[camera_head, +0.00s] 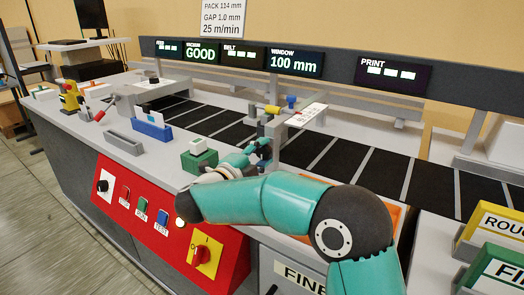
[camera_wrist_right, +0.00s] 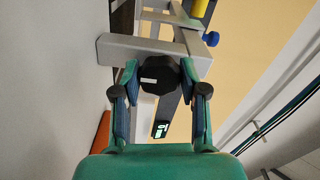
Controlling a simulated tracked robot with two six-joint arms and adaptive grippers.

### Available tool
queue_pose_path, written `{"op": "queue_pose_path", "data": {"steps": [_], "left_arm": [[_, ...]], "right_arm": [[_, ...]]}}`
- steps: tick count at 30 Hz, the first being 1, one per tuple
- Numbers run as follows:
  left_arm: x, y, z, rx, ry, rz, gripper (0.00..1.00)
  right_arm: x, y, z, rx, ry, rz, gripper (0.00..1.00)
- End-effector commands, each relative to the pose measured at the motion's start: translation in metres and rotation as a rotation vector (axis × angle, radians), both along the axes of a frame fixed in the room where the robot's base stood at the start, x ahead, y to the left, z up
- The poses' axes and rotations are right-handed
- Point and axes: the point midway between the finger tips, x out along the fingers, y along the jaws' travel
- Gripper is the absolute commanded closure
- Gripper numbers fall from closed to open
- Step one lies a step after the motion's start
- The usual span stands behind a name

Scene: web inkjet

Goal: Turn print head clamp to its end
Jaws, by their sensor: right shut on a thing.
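The print head clamp shows in the right wrist view as a black faceted knob (camera_wrist_right: 160,74) with a small white mark, mounted on a grey bracket (camera_wrist_right: 120,48). My right gripper (camera_wrist_right: 159,82) has its two fingers on either side of the knob and is shut on it. In the head view, my right gripper (camera_head: 258,152) reaches to the bracket beside the belt; the dark knob is mostly hidden by the fingers. A white labelled block (camera_head: 306,115) sits on the bracket. My left gripper is not in view.
A red control panel (camera_head: 160,215) is on the front. The black belt (camera_head: 355,172) runs behind my right arm.

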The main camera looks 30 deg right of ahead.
Motion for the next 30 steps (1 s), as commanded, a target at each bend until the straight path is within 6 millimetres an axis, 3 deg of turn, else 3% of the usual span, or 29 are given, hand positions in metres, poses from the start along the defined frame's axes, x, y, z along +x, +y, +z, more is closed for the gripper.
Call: {"op": "queue_pose_path", "data": {"steps": [11,12,16,25,30], "left_arm": [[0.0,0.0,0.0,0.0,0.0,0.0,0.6],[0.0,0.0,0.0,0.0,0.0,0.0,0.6],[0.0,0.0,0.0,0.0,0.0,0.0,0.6],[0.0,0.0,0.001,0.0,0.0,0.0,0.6],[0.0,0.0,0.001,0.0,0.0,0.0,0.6]], "right_arm": [[0.002,0.003,-0.004,0.0,0.013,0.01,0.92],[0.002,0.003,-0.004,0.0,0.013,0.01,0.51],[0.001,0.002,-0.003,0.0,0.011,0.007,0.32],[0.0,0.001,-0.002,0.0,0.007,0.003,0.32],[-0.004,0.012,-0.001,0.0,0.007,0.004,0.32]]}}
